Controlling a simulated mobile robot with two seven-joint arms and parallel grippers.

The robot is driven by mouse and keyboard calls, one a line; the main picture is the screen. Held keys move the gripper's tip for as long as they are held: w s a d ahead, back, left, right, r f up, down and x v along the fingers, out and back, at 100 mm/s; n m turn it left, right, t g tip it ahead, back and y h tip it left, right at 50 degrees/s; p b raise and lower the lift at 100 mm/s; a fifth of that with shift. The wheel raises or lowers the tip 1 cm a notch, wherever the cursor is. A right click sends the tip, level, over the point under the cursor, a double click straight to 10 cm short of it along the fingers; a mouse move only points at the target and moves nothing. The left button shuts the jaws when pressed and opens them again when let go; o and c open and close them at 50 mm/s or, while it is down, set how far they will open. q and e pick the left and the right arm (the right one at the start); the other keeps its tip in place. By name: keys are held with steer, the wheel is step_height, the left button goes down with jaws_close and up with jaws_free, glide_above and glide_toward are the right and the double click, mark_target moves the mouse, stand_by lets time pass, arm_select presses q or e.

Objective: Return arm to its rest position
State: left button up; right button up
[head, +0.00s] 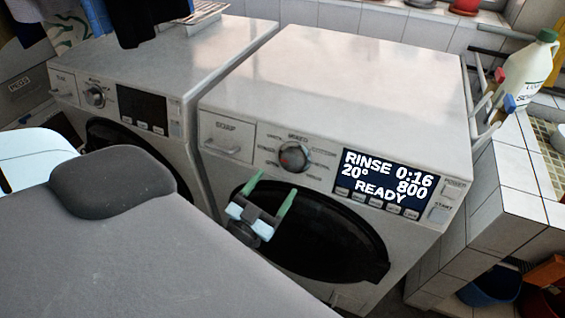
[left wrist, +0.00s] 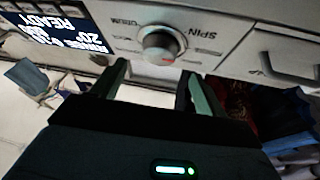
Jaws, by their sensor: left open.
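My left gripper (head: 268,194) is open and empty, with two green-tipped fingers pointing up in front of the right washing machine (head: 340,80). It hangs before the upper left of the dark round door (head: 320,235), below the program dial (head: 294,157). In the left wrist view the open fingers (left wrist: 155,88) show below the dial (left wrist: 162,45), with a gap between them and nothing held. The display (head: 385,180) reads RINSE, 20°, 0:16, 800 and READY. My right gripper is not in view.
A second washing machine (head: 150,80) stands to the left, with dark cloth (head: 135,20) hanging above it. A tiled ledge (head: 510,175) with a white jug (head: 525,75) is at the right. A blue container (head: 490,287) sits low at right. The right machine's top is clear.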

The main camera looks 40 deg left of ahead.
arm_select(q)
steer(key=shift+s+f, duration=0.1)
steer(key=shift+s, duration=0.45)
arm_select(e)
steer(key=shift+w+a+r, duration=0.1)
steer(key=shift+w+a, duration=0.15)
arm_select(q)
steer(key=shift+d+f, duration=0.1)
steer(key=s+d+f+g+h+p, duration=0.1)
steer(key=s+d+f+g, duration=0.3)
steer(key=s+f, duration=0.5)
steer(key=s+d+f+g+h+p, duration=0.2)
steer(key=s+d+f+g, duration=0.3)
steer(key=s, duration=0.8)
step_height(320, 180, down, 5)
steer(key=g, duration=0.3)
steer(key=shift+r+m, duration=0.2)
steer(key=shift+m, duration=0.2)
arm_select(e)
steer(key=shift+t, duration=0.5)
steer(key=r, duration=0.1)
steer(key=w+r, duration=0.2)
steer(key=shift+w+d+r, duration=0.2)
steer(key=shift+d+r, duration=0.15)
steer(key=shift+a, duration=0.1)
